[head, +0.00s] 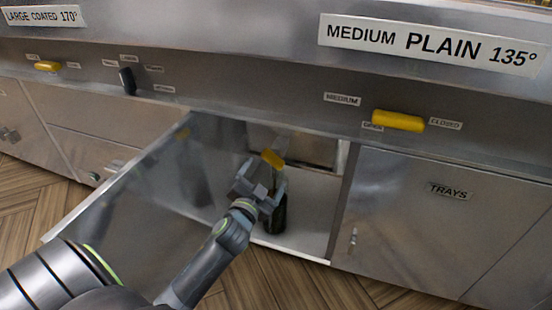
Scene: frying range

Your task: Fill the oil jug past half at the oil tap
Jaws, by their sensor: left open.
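My left gripper (262,190) reaches into an open cabinet below the range front and is open. A dark green bottle-like vessel (277,215), perhaps the oil jug, stands on the cabinet floor just beyond it, partly hidden by the gripper. I cannot tell whether the fingers touch it. A yellow handle (272,157) shows just above the gripper, in front of a metal box or panel (300,146) at the cabinet's back; it may belong to the oil tap. The oil level cannot be seen. My right gripper is not in view.
The open cabinet door (130,205) stands out to the left of my arm. A shut door labelled TRAYS (430,215) is on the right. Yellow levers (398,121) and a black knob (128,81) sit on the panel above. The wooden floor (280,285) is clear.

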